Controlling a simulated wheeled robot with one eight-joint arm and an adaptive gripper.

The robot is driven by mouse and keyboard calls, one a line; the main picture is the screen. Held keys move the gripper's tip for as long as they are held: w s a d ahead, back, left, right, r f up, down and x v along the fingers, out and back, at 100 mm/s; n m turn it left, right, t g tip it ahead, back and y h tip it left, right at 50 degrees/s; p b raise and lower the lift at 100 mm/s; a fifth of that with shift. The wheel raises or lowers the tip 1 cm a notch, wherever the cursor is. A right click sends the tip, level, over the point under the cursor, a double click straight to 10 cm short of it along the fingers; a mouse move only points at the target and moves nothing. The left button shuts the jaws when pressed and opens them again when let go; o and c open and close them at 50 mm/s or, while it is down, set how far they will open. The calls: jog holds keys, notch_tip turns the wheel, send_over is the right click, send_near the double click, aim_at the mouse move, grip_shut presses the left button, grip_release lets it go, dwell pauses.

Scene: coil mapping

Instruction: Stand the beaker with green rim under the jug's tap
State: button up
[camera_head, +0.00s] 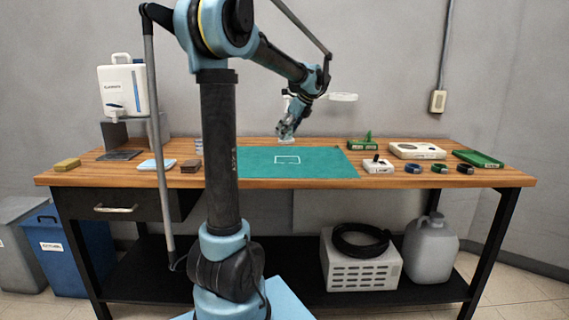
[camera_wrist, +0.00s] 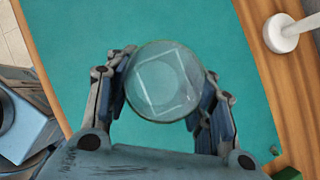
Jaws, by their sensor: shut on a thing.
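A clear round beaker (camera_wrist: 165,80) is between my gripper's fingers in the wrist view, seen from above with the mat showing through it. Its rim looks pale greenish, but the colour is hard to tell. My gripper (camera_wrist: 167,90) is shut on it. In the head view my gripper (camera_head: 287,131) is over the back of the bench, and the held beaker is too small to make out well. The white jug (camera_head: 123,88) is at the back left on a grey stand (camera_head: 115,133). Its tap (camera_head: 116,110) is low on its front, above a dark plate (camera_head: 120,155).
A green mat (camera_head: 250,163) covers the bench middle. Pale blue cloths (camera_head: 156,165), brown blocks (camera_head: 191,166) and a yellow sponge (camera_head: 67,164) lie at the left. A white device (camera_head: 417,150), a green tray (camera_head: 478,159) and coils (camera_head: 412,168) are at the right.

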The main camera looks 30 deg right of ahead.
jog(key=shift+m, duration=0.3)
jog(key=d+f, duration=0.1)
jog(key=s+d+f, duration=0.1)
jog(key=f, duration=0.1)
jog(key=d+f, duration=0.1)
jog(key=shift+s+f, duration=0.2)
jog(key=shift+s, duration=0.15)
jog(key=shift+f, duration=2.7)
jog(key=shift+f, duration=0.1)
jog(key=o, duration=1)
